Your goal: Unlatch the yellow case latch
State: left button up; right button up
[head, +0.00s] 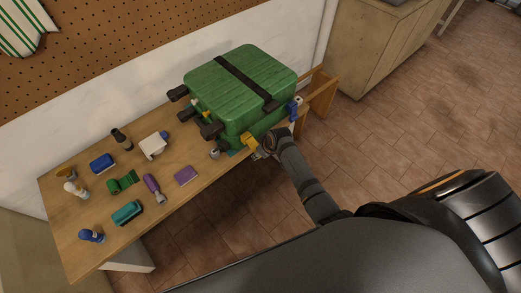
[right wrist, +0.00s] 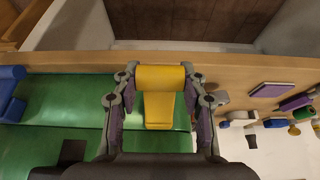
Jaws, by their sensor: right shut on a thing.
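The green case (head: 215,85) stands on the wooden table, with a dark strap across its lid. Its yellow latch (head: 249,140) is on the front side, and it also shows in the right wrist view (right wrist: 160,78). A blue latch (head: 293,109) sits further right on the same side. My right gripper (head: 262,150) is at the case front, its fingers on both sides of the yellow latch and shut on it. The fingers hide the latch's side edges. My left gripper is not in view.
The wooden table (head: 205,190) holds several small items left of the case, including a purple block (head: 186,175), a white box (head: 153,146) and a teal object (head: 127,212). A pegboard wall stands behind. Tiled floor (head: 400,125) is open at the right.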

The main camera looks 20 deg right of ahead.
dwell(0.3)
jog(key=o, duration=1)
jog(key=shift+o, duration=0.2)
jog(key=v, duration=1.2)
